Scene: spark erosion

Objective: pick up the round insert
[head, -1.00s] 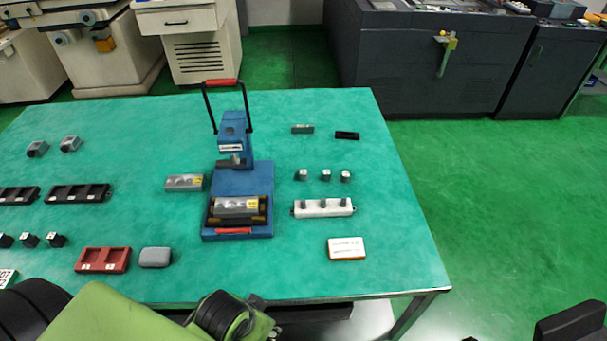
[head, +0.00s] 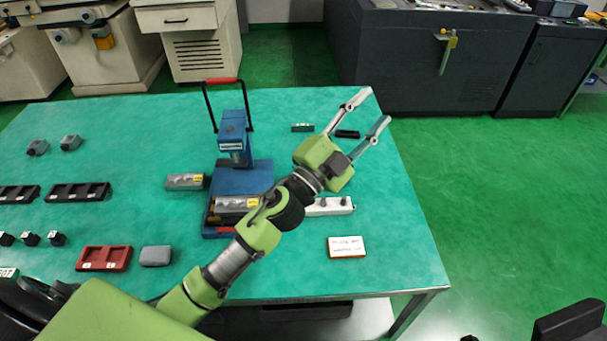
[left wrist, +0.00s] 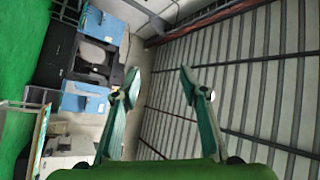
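My left gripper (head: 372,110) reaches over the right part of the table with its fingers spread apart and empty. It also shows open in the left wrist view (left wrist: 162,78), with no table object between the fingers. The left hand and wrist cover the spot where three small dark blocks with light tops stood. A white holder (head: 330,206) with dark round pegs is partly hidden behind my forearm. Several small dark blocks (head: 31,239) stand at the table's left. I cannot tell which piece is the round insert. My right gripper is not in view.
A blue press (head: 233,130) with a red-topped handle stands mid-table, partly behind my arm. A grey block (head: 184,181), a red tray (head: 103,259), a grey case (head: 156,256) and a white label card (head: 346,247) lie around.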

